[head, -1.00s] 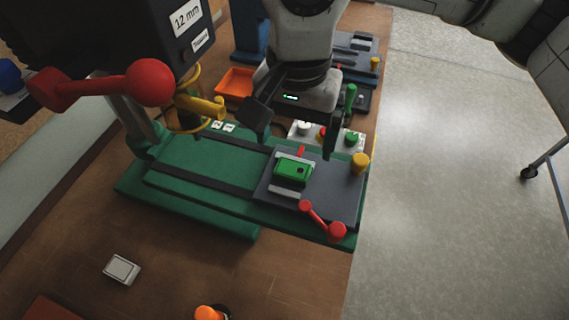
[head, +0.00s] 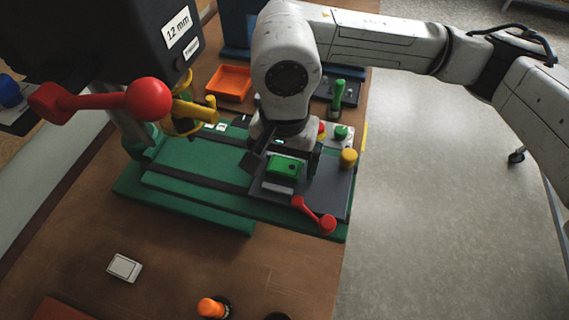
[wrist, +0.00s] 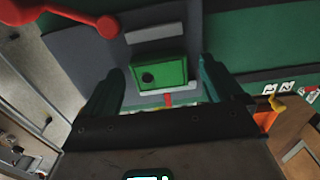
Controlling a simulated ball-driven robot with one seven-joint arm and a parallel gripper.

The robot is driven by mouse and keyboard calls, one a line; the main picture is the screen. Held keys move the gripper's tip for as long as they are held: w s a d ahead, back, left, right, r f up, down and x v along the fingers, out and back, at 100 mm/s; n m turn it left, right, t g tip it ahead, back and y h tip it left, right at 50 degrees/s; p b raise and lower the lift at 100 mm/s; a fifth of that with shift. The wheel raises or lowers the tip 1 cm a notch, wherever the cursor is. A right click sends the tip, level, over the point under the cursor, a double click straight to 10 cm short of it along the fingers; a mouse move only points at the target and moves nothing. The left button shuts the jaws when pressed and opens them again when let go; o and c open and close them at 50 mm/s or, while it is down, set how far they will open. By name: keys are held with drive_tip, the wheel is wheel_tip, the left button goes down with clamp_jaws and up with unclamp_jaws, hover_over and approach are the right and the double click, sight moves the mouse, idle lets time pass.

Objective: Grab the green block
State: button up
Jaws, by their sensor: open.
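The green block (head: 286,167) lies on a dark grey plate (head: 334,199) on the green machine base. A dark round spot shows on its face. My gripper (head: 283,165) is open, with one finger to the left of the block and the other to its right in the head view. In the wrist view the green block (wrist: 159,72) shows ahead, between the two open fingers of my gripper (wrist: 160,80). The fingers look apart from the block. I cannot tell how far above the plate the fingertips are.
A red-ended lever (head: 314,215) stands at the plate's front edge, and a yellow knob (head: 348,158) at its right. A large red ball handle (head: 148,98) is to the left.

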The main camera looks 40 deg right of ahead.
drive_tip(key=c, duration=1.2)
drive_tip(key=shift+r, duration=0.1)
